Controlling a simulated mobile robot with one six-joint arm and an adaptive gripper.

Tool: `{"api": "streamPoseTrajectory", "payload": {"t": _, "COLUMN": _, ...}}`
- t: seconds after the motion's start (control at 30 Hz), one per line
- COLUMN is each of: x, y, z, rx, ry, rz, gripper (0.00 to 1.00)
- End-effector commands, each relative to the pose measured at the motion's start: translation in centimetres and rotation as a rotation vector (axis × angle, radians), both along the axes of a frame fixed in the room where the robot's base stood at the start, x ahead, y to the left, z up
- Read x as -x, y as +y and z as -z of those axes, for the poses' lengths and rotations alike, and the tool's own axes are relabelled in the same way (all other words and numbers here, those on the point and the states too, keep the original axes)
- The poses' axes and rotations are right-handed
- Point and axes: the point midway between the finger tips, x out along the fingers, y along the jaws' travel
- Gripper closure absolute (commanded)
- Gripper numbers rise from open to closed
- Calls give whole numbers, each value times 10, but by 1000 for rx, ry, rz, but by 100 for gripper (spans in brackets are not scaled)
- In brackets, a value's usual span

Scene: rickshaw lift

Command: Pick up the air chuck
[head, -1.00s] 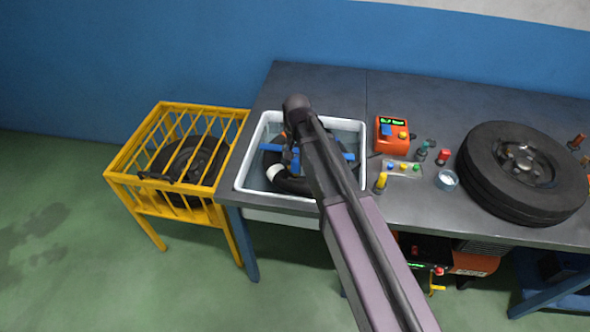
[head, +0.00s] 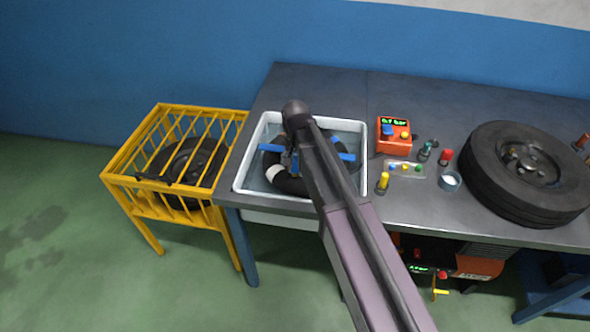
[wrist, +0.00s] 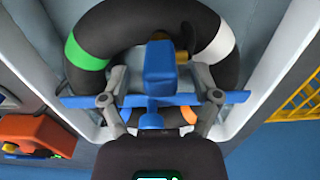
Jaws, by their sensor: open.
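A blue block-shaped piece (wrist: 160,66), which may be the air chuck, shows between the fingers of my gripper (wrist: 160,78) in the wrist view. A small brass-coloured part lies behind it. A long blue crossbar (wrist: 75,102) runs sideways below it; whether the two are joined I cannot tell. My gripper is open, with a finger on either side of the blue block. In the head view my arm hides most of the gripper, above the tub. A black inner tube (wrist: 100,35) with green, white and orange bands lies beneath, in the white tub (head: 242,178).
Right of the tub are an orange box with a display (head: 394,137), a clear tray of coloured caps (head: 405,170), a yellow-topped bottle (head: 382,183), a small cup (head: 450,182) and a large wheel (head: 524,172). A yellow cage (head: 125,179) stands left. The bench's back is clear.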

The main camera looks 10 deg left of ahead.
Motion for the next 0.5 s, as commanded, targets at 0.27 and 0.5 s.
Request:
{"api": "streamPoseTrajectory", "payload": {"t": 0.27, "x": 0, "y": 0, "z": 23, "rx": 0, "ry": 0, "rz": 0, "gripper": 20}}
{"api": "streamPoseTrajectory", "payload": {"t": 0.5, "x": 0, "y": 0, "z": 27, "rx": 0, "ry": 0, "rz": 0, "gripper": 20}}
